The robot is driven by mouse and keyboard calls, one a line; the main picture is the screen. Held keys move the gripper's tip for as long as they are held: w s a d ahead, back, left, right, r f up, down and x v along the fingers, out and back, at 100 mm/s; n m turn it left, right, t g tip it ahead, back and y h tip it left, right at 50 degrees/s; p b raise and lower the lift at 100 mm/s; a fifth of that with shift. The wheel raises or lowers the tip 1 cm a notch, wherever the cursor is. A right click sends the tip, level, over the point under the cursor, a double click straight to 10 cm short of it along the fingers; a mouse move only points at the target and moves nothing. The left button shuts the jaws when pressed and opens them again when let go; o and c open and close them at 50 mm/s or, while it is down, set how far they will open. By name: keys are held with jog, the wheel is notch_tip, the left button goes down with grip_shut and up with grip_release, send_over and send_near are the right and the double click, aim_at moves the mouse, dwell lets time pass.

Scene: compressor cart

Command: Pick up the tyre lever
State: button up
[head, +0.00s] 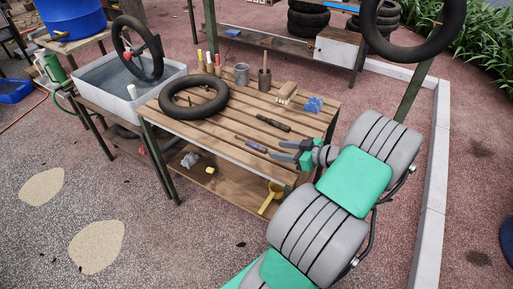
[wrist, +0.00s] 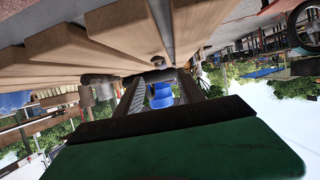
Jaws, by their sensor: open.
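My gripper (head: 272,150) is open and empty at the table's near right edge, its fingers pointing left in the head view. A slim tool with a dark end and a pale purple-grey part (head: 252,144) lies on the slats just left of the fingertips; it looks like the tyre lever, but it is small. A second dark slim tool (head: 273,123) lies farther back. In the wrist view, my gripper (wrist: 158,80) has its fingers apart, with a dark rod-like thing (wrist: 132,71) across just beyond the tips. I cannot tell whether they touch it.
A water tub (head: 117,98) stands left. A yellow tool (head: 270,198) is on the lower shelf.

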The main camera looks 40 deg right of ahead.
aim_at(262, 147)
jog(key=p+x, duration=0.1)
jog(key=x, duration=0.5)
jog(key=shift+w+a+f, duration=0.15)
jog(key=shift+w, duration=0.15)
jog(key=shift+c, duration=0.5)
grip_shut()
